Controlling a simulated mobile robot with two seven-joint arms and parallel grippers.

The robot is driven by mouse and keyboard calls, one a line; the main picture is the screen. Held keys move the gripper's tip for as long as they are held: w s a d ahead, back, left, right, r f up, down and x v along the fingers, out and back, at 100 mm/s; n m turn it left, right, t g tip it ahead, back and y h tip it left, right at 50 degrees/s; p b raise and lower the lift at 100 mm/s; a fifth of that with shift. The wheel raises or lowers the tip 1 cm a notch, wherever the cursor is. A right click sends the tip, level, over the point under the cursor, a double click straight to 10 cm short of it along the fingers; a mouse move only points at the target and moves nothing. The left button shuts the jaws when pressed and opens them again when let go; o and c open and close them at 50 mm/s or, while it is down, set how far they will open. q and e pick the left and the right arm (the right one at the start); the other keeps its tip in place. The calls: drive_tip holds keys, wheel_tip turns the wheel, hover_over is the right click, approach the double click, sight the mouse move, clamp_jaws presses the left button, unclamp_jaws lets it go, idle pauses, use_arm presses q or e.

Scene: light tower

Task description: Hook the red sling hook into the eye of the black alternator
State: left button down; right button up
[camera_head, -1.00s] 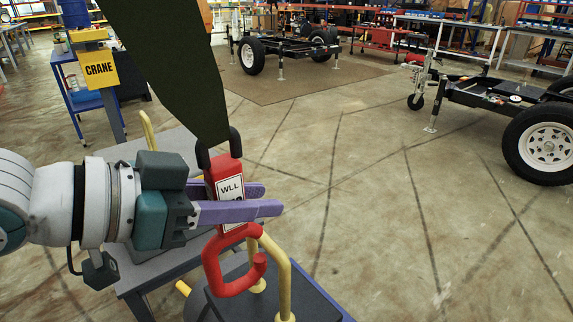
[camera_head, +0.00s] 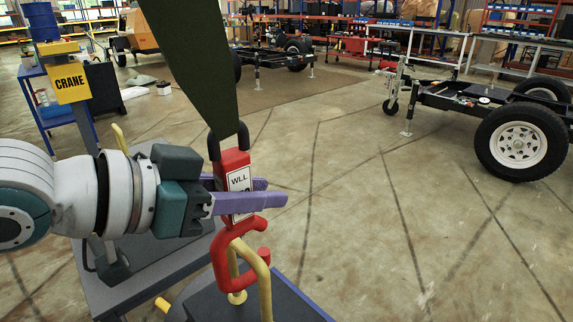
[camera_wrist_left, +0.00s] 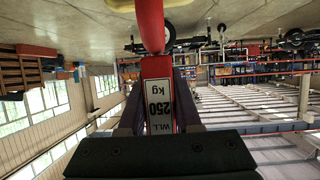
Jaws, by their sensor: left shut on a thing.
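The red sling hook (camera_head: 221,262) hangs upright below its red block with a white WLL label, on a dark green sling (camera_head: 190,70). My left gripper (camera_head: 276,193) is shut on the red block. The block and its 250 kg label also show in the left wrist view (camera_wrist_left: 158,95). The black alternator (camera_head: 205,307) is below, cut off by the bottom edge. Its pale yellow eye (camera_head: 265,290) overlaps the hook's opening in the head view, with the hook tip just right of the bar. I cannot tell whether the bar is truly inside the hook. My right gripper is out of view.
A grey table (camera_head: 110,290) is under my left arm. A trailer frame with a wheel (camera_head: 521,144) is at the right. The floor between is clear.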

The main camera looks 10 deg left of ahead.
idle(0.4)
use_arm(q)
drive_tip(key=shift+f+b, duration=0.55)
drive_tip(key=shift+f, duration=0.1)
